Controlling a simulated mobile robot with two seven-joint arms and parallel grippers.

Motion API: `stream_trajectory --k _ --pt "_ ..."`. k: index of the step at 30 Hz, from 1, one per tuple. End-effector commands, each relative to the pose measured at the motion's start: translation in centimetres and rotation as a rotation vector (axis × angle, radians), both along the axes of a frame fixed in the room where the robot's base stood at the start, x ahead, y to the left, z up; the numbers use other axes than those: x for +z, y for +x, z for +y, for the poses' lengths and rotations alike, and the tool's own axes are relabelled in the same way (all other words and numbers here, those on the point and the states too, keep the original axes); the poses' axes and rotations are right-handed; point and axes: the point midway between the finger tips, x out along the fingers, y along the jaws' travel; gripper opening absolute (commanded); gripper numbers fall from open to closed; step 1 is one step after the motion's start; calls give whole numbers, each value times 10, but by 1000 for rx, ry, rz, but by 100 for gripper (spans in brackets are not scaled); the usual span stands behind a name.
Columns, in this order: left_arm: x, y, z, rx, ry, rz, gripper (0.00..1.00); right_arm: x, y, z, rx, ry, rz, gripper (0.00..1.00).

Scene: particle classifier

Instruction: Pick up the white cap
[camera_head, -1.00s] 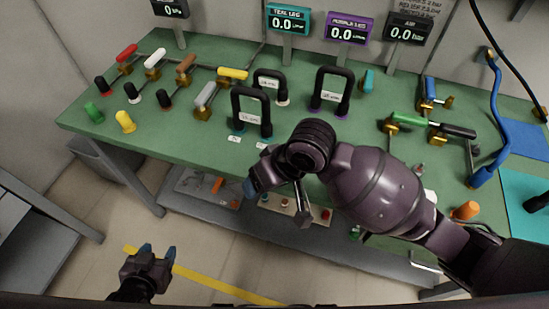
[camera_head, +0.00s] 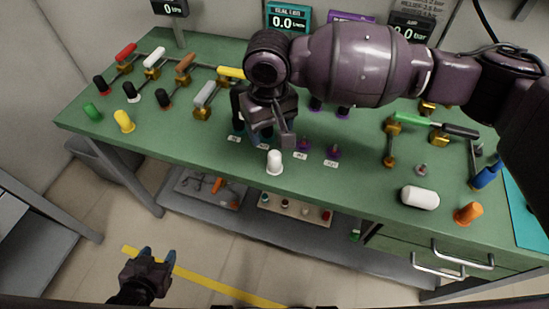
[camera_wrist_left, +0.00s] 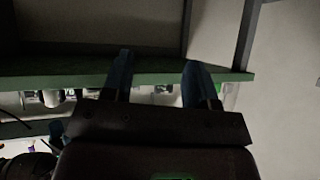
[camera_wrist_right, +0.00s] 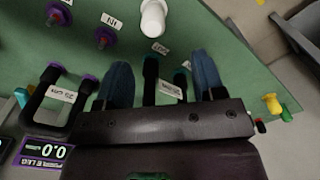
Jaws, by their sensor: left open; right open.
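A white cap (camera_head: 274,162) stands upright near the front edge of the green bench; the right wrist view shows it (camera_wrist_right: 153,18) at the top, beyond the fingers. A longer white cylinder (camera_head: 420,197) lies on its side further right. My right gripper (camera_head: 264,122) is open over the bench, behind the white cap and apart from it. In the right wrist view, a black handle with teal feet (camera_wrist_right: 150,88) shows between its open fingers (camera_wrist_right: 160,72); I cannot tell if they touch. My left gripper (camera_head: 157,254) is open and empty, low in front of the bench.
Several coloured handles on brass valves, such as the yellow one (camera_head: 230,73), stand at the left. A yellow cap (camera_head: 124,121) and a green cap (camera_head: 92,111) are near the left edge. An orange cap (camera_head: 468,213) is at the right. Displays (camera_head: 289,20) stand behind.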

Motion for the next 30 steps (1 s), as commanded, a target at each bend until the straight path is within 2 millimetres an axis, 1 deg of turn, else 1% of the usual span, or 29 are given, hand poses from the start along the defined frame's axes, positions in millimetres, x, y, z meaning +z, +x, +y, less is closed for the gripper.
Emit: stream_trajectory --k 5,12,17,20,27,30 --pt "-7 -3 1 -2 3 11 53 -17 0 -1 -1 -1 5 63" --pt "-14 -3 0 -6 3 21 53 -52 -1 -1 0 -2 6 63" --pt "-12 3 -1 -9 2 12 53 -59 0 -2 0 0 2 63" --pt "-14 2 -2 -10 2 13 53 -66 0 -4 0 0 2 63" --pt "-25 -2 -2 -11 1 30 53 -99 -2 -10 1 -1 7 63" --pt "-26 -2 -3 -11 1 32 53 -108 -1 -10 0 0 4 63"
